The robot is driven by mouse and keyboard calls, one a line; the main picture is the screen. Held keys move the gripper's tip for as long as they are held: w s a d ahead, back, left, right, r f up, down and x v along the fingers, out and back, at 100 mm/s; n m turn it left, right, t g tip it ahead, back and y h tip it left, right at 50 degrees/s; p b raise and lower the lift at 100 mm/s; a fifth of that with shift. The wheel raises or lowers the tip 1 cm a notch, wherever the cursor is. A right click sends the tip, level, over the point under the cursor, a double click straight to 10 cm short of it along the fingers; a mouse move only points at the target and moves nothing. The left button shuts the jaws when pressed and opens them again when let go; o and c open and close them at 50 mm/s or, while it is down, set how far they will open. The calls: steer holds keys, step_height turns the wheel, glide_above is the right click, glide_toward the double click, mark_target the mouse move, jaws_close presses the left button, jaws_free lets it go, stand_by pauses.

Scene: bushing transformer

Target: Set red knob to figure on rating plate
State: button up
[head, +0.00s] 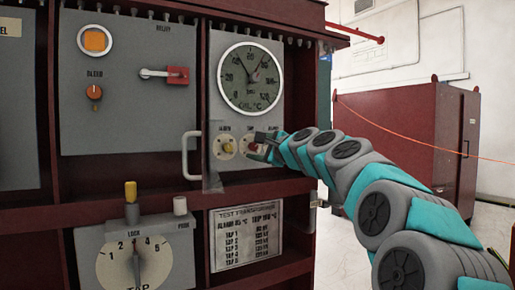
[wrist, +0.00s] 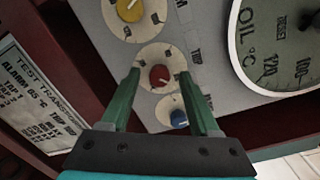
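The red knob (wrist: 159,76) sits on a round cream dial below the oil gauge. It lies between the two fingers of my gripper (wrist: 160,82) in the wrist view, with gaps on both sides. In the head view the red knob (head: 253,147) is partly hidden by my gripper (head: 262,147). The gripper's fingers are apart. The rating plate (head: 246,234) is below the dials and reads TEST TRANSFORMER, with ALARM 85 °C and what looks like TRIP 100 °C. It also shows at the left of the wrist view (wrist: 38,97). The knob's setting is too small to read.
A yellow knob (head: 228,147) is left of the red one, and a blue knob (wrist: 178,118) is close by. The oil gauge (head: 250,79) is above. A pale handle (head: 187,155) stands out at the left. A tap selector (head: 135,262) is lower left.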

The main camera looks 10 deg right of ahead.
steer(key=v, duration=0.8)
steer(key=shift+b, duration=0.45)
